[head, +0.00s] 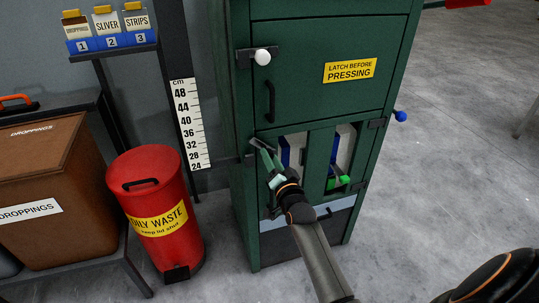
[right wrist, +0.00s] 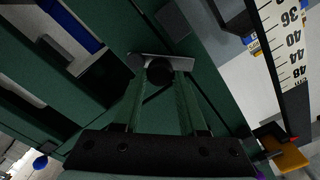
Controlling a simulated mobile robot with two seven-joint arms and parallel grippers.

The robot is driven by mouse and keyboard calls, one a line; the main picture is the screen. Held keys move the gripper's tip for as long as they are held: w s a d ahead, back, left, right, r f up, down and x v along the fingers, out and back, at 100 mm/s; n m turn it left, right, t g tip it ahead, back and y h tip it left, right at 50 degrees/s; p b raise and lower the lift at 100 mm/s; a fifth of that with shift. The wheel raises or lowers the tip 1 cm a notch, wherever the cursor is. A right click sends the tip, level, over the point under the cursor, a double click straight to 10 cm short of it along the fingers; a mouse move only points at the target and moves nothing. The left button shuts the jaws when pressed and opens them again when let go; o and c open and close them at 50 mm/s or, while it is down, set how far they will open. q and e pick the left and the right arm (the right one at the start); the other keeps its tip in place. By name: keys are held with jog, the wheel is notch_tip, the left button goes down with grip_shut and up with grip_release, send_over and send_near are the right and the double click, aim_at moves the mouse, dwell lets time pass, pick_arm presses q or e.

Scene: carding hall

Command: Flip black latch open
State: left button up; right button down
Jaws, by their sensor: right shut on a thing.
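The green cabinet (head: 318,104) stands ahead of me. My right gripper (head: 260,147) is at the left edge of its lower part, below the black door handle. In the right wrist view its two green fingers (right wrist: 160,80) are shut on the black latch knob (right wrist: 161,72). A grey latch plate (right wrist: 178,62) shows just beyond the fingertips. In the head view the gripper mostly hides the latch, and I cannot tell how far it is turned. My left gripper is not in view.
A white-knobbed latch (head: 262,57) and a blue-knobbed latch (head: 400,116) sit on the cabinet's left and right. A yellow label (head: 350,70) reads "LATCH BEFORE PRESSING". A red waste bin (head: 150,184) stands left of the cabinet. Floor to the right is clear.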

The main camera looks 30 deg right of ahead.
jog(key=m, duration=0.1)
jog(key=r+m+p, duration=0.1)
jog(key=m, duration=0.1)
jog(key=shift+d, duration=0.4)
jog(key=shift+p, duration=0.3)
jog(key=shift+d+m, duration=0.15)
jog(key=shift+m, duration=0.25)
jog(key=c, duration=0.8)
grip_release()
jog(key=shift+c, duration=0.2)
jog(key=o, duration=0.4)
jog(key=shift+f, duration=0.15)
jog(key=shift+s, duration=0.1)
